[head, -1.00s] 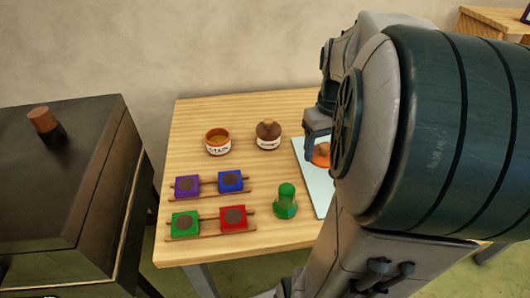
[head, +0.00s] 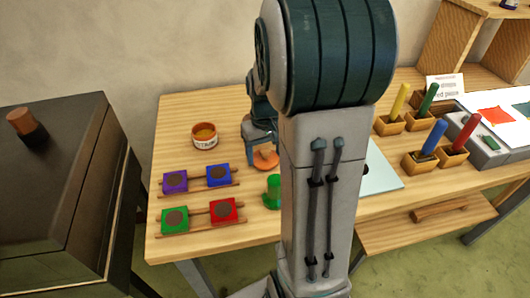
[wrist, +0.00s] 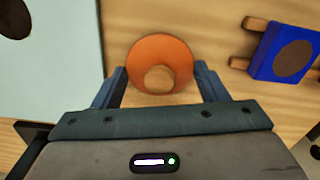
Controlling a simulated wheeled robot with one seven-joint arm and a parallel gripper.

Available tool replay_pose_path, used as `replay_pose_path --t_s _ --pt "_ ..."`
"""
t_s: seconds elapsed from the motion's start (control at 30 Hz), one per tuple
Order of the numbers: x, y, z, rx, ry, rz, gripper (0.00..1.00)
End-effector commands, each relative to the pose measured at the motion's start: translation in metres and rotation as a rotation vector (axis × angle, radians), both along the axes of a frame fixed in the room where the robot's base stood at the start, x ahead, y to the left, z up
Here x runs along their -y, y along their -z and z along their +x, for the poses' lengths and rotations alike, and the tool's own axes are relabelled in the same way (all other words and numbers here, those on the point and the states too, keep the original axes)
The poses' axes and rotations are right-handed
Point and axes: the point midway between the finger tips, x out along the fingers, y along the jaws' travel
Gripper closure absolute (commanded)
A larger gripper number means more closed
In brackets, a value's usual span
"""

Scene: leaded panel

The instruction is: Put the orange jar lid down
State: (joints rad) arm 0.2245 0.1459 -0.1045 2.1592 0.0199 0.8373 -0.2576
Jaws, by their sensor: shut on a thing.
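The orange jar lid (head: 266,162) is a round disc with a paler knob. In the wrist view the lid (wrist: 160,48) lies just past my fingers, with its knob (wrist: 158,79) between them. My gripper (head: 262,150) is shut on the lid, over the wooden table right of the open stain jar. I cannot tell whether the lid touches the table. The open orange-rimmed stain jar (head: 205,135) stands upright, apart from the lid.
Purple (head: 175,182), blue (head: 219,175), green (head: 175,219) and red (head: 223,210) blocks sit on wooden rails in front. A green object (head: 273,191) stands nearby, partly behind my arm. A pale sheet (head: 385,175) lies right; coloured sticks in wooden holders stand beyond.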

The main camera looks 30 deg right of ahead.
Motion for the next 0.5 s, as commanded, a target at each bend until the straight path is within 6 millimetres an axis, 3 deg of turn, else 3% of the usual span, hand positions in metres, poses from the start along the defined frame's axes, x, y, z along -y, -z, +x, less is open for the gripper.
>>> replay_pose_path --t_s 0.43,0.47,0.5 --pt "0.0003 0.0108 -0.0001 0.001 0.000 0.000 0.55" --pt "0.0004 0.0107 -0.0001 0.001 0.000 0.000 0.30" --pt "0.0004 0.0097 -0.0001 0.001 0.000 0.000 0.19"
